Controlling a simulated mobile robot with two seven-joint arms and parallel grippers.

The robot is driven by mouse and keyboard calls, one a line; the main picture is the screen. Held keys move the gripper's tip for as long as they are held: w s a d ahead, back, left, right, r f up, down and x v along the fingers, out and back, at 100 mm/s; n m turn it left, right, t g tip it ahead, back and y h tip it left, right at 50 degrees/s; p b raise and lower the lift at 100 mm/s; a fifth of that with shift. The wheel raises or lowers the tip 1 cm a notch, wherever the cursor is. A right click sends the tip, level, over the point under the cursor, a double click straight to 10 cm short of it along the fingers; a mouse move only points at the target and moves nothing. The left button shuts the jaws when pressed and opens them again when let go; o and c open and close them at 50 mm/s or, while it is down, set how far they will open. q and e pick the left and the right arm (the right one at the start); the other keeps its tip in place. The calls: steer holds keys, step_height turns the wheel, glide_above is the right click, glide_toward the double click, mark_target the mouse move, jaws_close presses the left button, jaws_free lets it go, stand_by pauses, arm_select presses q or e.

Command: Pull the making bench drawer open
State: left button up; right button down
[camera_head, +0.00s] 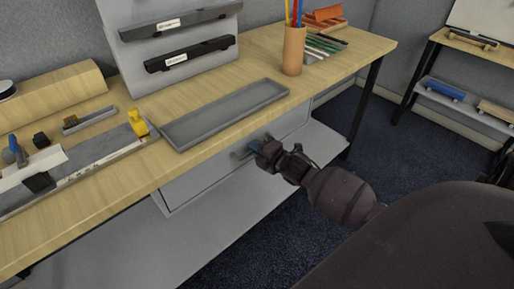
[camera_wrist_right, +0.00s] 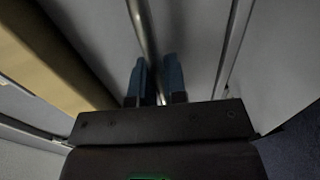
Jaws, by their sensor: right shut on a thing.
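The making bench (camera_head: 215,142) has a light wood top. Its grey drawer (camera_head: 200,184) is below the front edge; I cannot tell whether it stands out from the bench. A metal bar handle (camera_head: 239,154) sits on the drawer front, and it also shows in the right wrist view (camera_wrist_right: 143,28). My right gripper (camera_head: 255,146) reaches it from the right and is shut on the handle. In the right wrist view its blue fingers (camera_wrist_right: 154,84) lie on either side of the bar. The gripper hides part of the handle. My left gripper is out of view.
A shallow grey tray (camera_head: 222,116) lies on the bench above the drawer. A pencil cup (camera_head: 293,52) stands farther back. Tools and a yellow piece (camera_head: 138,123) lie at the left. A grey lower shelf (camera_head: 225,228) runs beneath the drawer. Dark carpet (camera_head: 345,200) is free at the right.

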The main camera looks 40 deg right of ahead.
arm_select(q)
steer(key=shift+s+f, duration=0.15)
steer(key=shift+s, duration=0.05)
arm_select(e)
steer(key=shift+s, duration=0.25)
arm_select(q)
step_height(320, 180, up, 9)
steer(key=p, duration=1)
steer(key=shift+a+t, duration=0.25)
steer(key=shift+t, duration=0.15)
arm_select(e)
steer(key=f+v, duration=0.3)
steer(key=v, duration=1.2)
steer(key=s+f+v, duration=0.1)
steer(key=f+v, duration=0.2)
steer(key=v, duration=1.3)
steer(key=shift+s+d+f, duration=0.2)
steer(key=shift+s+d, duration=0.1)
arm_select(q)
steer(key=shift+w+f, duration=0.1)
arm_select(e)
steer(key=c, duration=1.2)
jaws_free()
